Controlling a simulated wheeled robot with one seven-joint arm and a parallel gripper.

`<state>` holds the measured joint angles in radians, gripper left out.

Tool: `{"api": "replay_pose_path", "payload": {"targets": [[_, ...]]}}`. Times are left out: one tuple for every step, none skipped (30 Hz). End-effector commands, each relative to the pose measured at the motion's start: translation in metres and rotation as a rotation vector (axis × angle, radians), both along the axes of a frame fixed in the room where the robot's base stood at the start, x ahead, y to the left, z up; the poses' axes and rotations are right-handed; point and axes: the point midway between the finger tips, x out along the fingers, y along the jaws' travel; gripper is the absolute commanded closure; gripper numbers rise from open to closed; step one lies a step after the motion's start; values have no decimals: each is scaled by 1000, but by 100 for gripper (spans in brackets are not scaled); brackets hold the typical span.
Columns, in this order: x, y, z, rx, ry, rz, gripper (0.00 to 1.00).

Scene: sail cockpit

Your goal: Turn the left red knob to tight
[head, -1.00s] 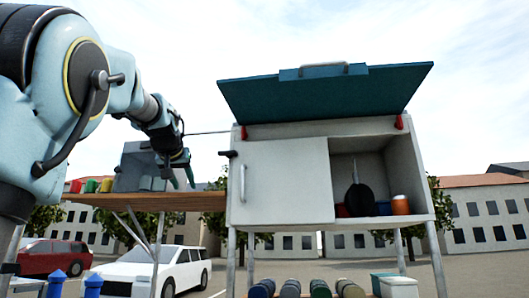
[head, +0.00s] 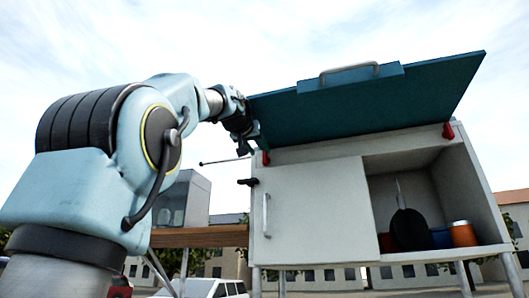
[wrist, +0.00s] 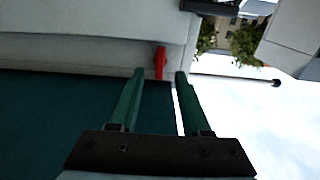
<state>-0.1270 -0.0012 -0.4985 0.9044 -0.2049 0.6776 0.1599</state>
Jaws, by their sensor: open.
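The left red knob (head: 265,158) is at the upper left corner of the white cabinet (head: 310,205), just under the raised teal lid (head: 385,100). It looks upright. In the wrist view the red knob (wrist: 160,62) appears just beyond and between my two green fingertips. My gripper (head: 253,145) is beside the lid's left edge, close to the knob. The gripper (wrist: 159,73) is open with nothing held, and I cannot see contact with the knob. A matching right red knob (head: 448,131) is at the cabinet's other upper corner.
The lid panel (wrist: 60,120) fills the lower left of the wrist view, close to my fingers. An open compartment (head: 470,200) holds a black pan and an orange jar. Open sky lies left.

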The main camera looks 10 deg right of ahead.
Motion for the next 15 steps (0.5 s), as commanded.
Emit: {"api": "replay_pose_path", "payload": {"targets": [[10,-5,5,0,4,-2,52],[14,-8,6,0,4,-2,52],[20,-11,5,0,4,-2,52],[25,-14,5,0,4,-2,52],[29,-16,4,1,4,-2,52],[33,-19,5,-1,3,-1,52],[37,-20,4,0,2,-1,52],[40,-22,4,0,4,-1,52],[43,-24,3,-1,3,-1,52],[45,-25,3,0,2,0,52],[47,-25,2,0,1,0,52],[48,-27,2,0,1,0,52],[49,-27,1,0,1,0,52],[50,-28,1,0,1,0,52],[50,-28,0,0,1,0,52]]}}
